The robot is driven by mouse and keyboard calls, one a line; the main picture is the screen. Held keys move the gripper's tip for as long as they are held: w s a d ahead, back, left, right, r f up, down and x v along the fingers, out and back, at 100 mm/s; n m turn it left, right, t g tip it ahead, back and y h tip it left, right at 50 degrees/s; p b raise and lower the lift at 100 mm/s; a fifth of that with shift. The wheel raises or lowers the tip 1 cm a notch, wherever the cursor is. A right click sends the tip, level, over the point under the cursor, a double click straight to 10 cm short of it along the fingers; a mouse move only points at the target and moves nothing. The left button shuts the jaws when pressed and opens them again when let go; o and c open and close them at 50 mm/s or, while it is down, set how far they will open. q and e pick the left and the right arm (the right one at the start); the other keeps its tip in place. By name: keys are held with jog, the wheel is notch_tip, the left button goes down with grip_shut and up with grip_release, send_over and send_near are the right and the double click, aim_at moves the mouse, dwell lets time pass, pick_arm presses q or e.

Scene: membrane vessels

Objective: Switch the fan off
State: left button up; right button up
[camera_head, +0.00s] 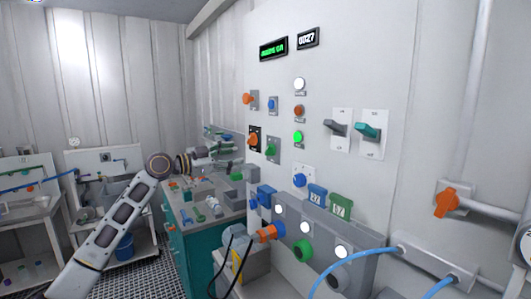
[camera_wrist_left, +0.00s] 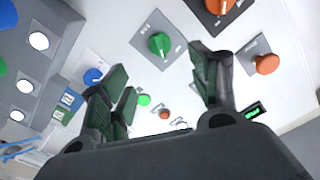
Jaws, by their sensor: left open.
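The wall panel (camera_head: 385,75) carries several knobs and switches, with labels too small to read, so I cannot tell which one is the fan's. An orange rotary knob (camera_head: 253,139) sits on a black plate and a green rotary knob (camera_head: 271,149) beside it; the green one also shows in the left wrist view (camera_wrist_left: 160,44). A grey lever switch (camera_head: 335,127) and a teal lever switch (camera_head: 370,131) are further right. My left gripper (camera_head: 234,162) is open and empty, left of the knobs. In the wrist view its spread fingers (camera_wrist_left: 160,92) face the panel. My right gripper is not seen.
An orange push knob (camera_head: 247,98), a lit green lamp (camera_head: 298,136) and a blue knob (camera_head: 300,180) are on the panel. A grey box with round white lamps (camera_head: 341,250) juts out below. A teal bench (camera_head: 180,250) stands under my left gripper. A blue hose (camera_head: 345,258) crosses lower right.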

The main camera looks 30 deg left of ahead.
aim_at(266, 151)
pick_arm(q)
jog(key=shift+w, duration=0.15)
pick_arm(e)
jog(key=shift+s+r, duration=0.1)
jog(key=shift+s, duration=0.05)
pick_arm(q)
jog(key=p+x, duration=0.4)
jog(key=x, duration=0.9)
jog(key=shift+d+p, duration=0.2)
jog(key=shift+p, duration=0.2)
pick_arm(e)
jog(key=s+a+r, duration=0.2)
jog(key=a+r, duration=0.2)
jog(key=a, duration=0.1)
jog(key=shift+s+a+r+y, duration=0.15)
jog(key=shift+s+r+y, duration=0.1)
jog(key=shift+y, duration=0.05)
pick_arm(q)
jog(key=shift+w, duration=0.1)
jog(key=shift+c, duration=0.2)
jog(key=c, duration=1)
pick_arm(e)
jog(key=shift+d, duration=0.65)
